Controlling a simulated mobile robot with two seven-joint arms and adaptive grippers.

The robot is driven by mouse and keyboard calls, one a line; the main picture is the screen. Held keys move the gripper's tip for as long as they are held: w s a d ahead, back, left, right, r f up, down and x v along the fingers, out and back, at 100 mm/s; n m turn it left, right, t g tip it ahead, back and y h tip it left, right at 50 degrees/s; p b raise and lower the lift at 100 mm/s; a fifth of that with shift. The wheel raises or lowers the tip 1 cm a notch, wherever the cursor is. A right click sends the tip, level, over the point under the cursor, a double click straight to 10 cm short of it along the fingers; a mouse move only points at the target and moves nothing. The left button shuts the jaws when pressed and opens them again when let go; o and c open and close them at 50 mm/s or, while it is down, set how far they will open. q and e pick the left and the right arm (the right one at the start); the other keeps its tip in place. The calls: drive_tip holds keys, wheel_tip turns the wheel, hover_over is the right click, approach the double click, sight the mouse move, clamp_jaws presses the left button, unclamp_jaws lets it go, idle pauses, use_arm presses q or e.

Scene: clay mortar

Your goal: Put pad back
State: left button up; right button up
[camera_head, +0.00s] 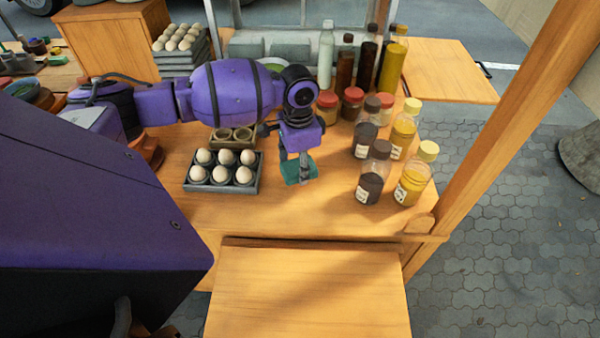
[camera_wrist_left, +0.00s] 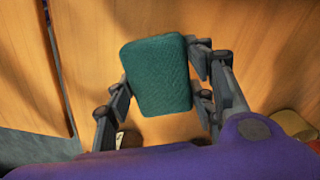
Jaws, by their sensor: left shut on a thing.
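The pad is a small green, rounded rectangle with a textured face. In the head view the pad (camera_head: 298,170) is just below my left gripper (camera_head: 302,170), between the egg tray and the bottles. In the left wrist view the pad (camera_wrist_left: 158,76) sits between the fingers of my left gripper (camera_wrist_left: 160,92), which is shut on it. The wooden counter shows beyond it; I cannot tell whether the pad touches it. My right gripper is not in view.
An egg tray (camera_head: 222,184) stands left of the pad. Labelled bottles (camera_head: 370,186) stand to the right, with lidded jars (camera_head: 351,104) and tall bottles (camera_head: 326,58) behind. The wooden counter (camera_head: 320,220) is clear in front. A lower wooden board (camera_head: 308,290) lies nearer me.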

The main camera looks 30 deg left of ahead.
use_arm(q)
drive_tip(key=shift+w+a+f, duration=0.1)
drive_tip(key=shift+w+f, duration=0.2)
drive_tip(key=shift+f, duration=1.45)
drive_tip(key=shift+f, duration=0.15)
drive_tip(key=o, duration=1.1)
wheel_tip(320, 180, up, 12)
drive_tip(key=shift+r, duration=0.15)
